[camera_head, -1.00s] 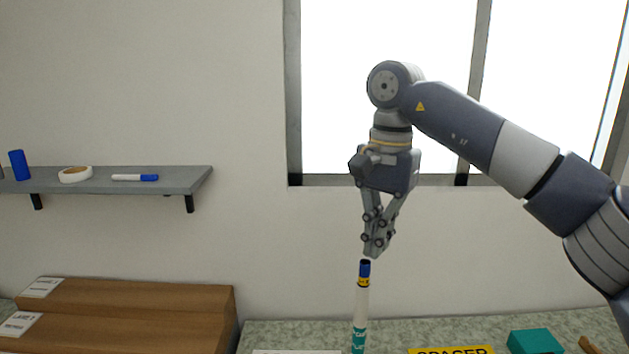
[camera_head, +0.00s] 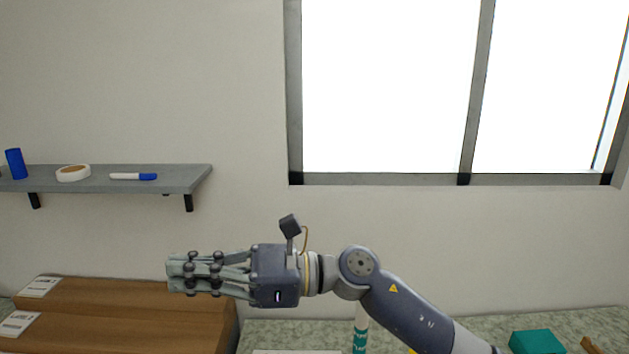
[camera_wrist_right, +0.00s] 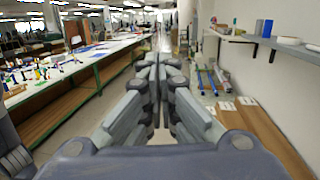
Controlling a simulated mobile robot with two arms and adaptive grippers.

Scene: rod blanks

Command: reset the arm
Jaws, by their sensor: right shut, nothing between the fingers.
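My right gripper (camera_head: 190,273) is in the head view, pointing left at about the height of the brown stepped rack, with its arm coming in from the lower right. Its fingers are shut with nothing between them. In the right wrist view the gripper (camera_wrist_right: 158,65) points along the room, fingers together. My left gripper is in neither view.
A brown stepped rack (camera_head: 120,310) with white labels stands at the lower left. A grey wall shelf (camera_head: 185,178) holds a blue cylinder (camera_head: 15,163), a tape roll (camera_head: 73,173) and a marker (camera_head: 133,177). A teal block (camera_head: 536,342) lies on the speckled counter (camera_head: 280,334).

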